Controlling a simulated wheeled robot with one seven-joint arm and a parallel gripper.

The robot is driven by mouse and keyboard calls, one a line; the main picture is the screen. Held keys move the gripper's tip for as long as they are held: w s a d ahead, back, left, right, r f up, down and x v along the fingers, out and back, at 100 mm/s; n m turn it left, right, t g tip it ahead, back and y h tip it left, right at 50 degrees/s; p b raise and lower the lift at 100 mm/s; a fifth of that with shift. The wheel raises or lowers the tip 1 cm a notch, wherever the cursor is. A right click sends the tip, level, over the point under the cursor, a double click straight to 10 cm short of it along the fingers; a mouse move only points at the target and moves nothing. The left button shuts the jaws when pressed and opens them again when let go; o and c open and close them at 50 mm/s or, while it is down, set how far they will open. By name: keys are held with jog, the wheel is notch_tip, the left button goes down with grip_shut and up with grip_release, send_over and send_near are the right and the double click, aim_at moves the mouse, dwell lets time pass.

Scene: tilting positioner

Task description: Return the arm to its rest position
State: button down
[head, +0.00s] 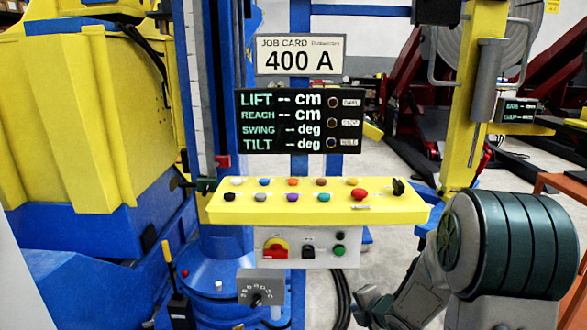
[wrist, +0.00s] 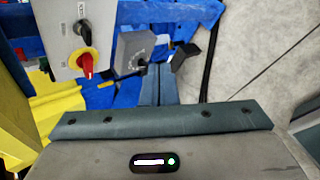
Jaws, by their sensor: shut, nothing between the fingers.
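My arm shows at the lower right of the head view, bent, with a large dark teal joint. Its far end is low beside the control stand and partly cut off by the bottom edge. In the wrist view my gripper (wrist: 159,70) is shut, with its two fingers together and nothing between them. The fingers point towards the blue base and the grey dial box (head: 261,288), which also shows in the wrist view (wrist: 134,52). I cannot tell the exact gap between fingertips and box.
A yellow button panel (head: 320,207) stands ahead, above a grey box (head: 290,247) with a red-and-yellow switch (head: 275,247). The display (head: 300,121) reads dashes; the job card (head: 299,55) reads 400 A. A yellow-and-blue machine (head: 75,110) fills the left. Grey floor shows right of the stand.

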jog(key=s+d+r+m+g+h+p, duration=0.1)
jog(key=s+d+r+m+h+p, duration=0.2)
jog(key=r+m, duration=0.45)
jog(key=s+d+r+m+g+h+p, duration=0.1)
jog(key=s+r+m+h+p, duration=0.1)
jog(key=s+r+m, duration=0.5)
jog(key=s+a+r+m+g+p, duration=0.2)
jog(key=s+r+m, duration=0.2)
jog(key=s, duration=0.3)
jog(key=s+a+r+m+g+y+p, duration=0.1)
jog(key=s+a+r+m+g+p, duration=0.1)
jog(key=s+m, duration=0.4)
jog(key=shift+s+a+r, duration=0.65)
jog(key=shift+s+r, duration=0.25)
jog(key=shift+r, duration=0.05)
dwell(0.5)
